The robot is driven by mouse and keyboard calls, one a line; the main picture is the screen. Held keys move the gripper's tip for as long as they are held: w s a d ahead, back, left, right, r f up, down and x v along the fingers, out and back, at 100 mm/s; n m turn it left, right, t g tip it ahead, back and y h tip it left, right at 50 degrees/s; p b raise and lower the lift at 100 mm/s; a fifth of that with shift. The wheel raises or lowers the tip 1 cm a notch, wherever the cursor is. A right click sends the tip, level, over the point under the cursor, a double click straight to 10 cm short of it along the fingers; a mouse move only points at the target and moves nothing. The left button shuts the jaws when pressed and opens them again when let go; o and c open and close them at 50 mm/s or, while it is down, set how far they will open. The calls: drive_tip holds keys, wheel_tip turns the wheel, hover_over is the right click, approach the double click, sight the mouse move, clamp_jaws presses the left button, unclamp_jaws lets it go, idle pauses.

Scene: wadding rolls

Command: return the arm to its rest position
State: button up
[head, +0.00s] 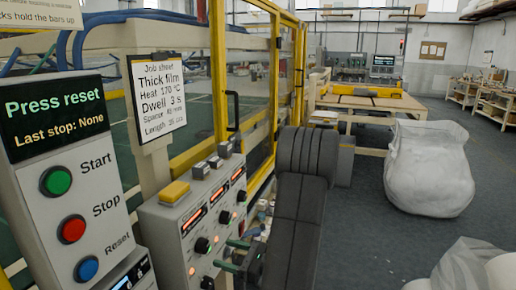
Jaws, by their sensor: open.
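My arm (300,215) rises from the bottom of the head view and bends over at a thick dark joint near the middle. My gripper (232,255) is low in the view, at the lower right of the grey control box (165,235). Its two greenish fingers point left toward the box front, one above the other. They are apart, and I see nothing between them. Whether a fingertip touches the box or a knob, I cannot tell. Part of the gripper is hidden behind my arm.
At left a panel reads "Press reset", "Last stop: None", with green Start (56,180), red Stop (72,229) and blue Reset (87,268) buttons. A yellow guard frame (219,75) stands behind the box.

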sight(207, 249)
drive_tip(key=x, duration=0.6)
drive_tip(key=shift+a, duration=0.25)
drive_tip(key=shift+w+a+f+n, duration=0.2)
drive_tip(key=shift+a+f+n, duration=0.05)
drive_tip(key=shift+n, duration=0.05)
drive_tip(key=shift+d+n+b, duration=0.15)
drive_tip(key=shift+n+b, duration=0.95)
drive_tip(key=shift+b, duration=0.05)
drive_tip(key=n+b, duration=0.3)
drive_tip(key=n, duration=0.1)
drive_tip(key=v, duration=1.3)
drive_tip(key=shift+d+r, duration=0.3)
drive_tip(key=shift+s, duration=0.15)
